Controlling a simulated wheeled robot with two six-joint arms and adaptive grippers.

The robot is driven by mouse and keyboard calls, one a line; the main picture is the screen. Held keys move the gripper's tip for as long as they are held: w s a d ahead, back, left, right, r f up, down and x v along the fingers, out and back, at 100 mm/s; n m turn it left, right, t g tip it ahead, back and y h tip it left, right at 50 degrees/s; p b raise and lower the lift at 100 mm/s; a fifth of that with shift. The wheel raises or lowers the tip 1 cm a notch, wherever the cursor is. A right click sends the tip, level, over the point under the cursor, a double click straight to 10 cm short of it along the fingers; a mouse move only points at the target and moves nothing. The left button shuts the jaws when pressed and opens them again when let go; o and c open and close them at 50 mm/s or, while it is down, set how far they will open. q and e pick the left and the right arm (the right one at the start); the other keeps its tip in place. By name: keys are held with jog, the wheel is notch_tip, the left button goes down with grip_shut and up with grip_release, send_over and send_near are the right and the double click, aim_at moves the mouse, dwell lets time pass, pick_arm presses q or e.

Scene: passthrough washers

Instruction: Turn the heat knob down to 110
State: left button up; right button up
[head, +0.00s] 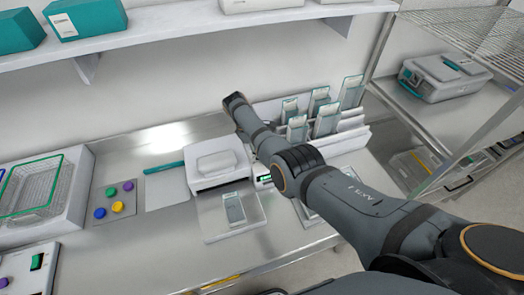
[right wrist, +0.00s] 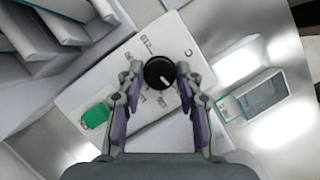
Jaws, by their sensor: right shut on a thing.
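The heat knob (right wrist: 157,76) is a round black dial on a white panel (right wrist: 100,72) in the right wrist view. Small printed marks ring it, but the numbers are too small to read surely. A pale pointer mark shows on the knob; its exact setting cannot be told. My right gripper (right wrist: 160,73) has its two fingers on opposite sides of the knob and is shut on it. In the head view my right arm crosses the bench and hides the knob and gripper. My left gripper is out of view.
Upright slide holders (head: 326,119) stand behind the arm. A green-rimmed wire basket (head: 35,187) is at left. A green square (right wrist: 95,116) is on the panel.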

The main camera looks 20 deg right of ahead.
dwell(0.3)
jog(key=o, duration=1.2)
jog(key=v, duration=1.2)
jog(key=shift+a+f, duration=0.1)
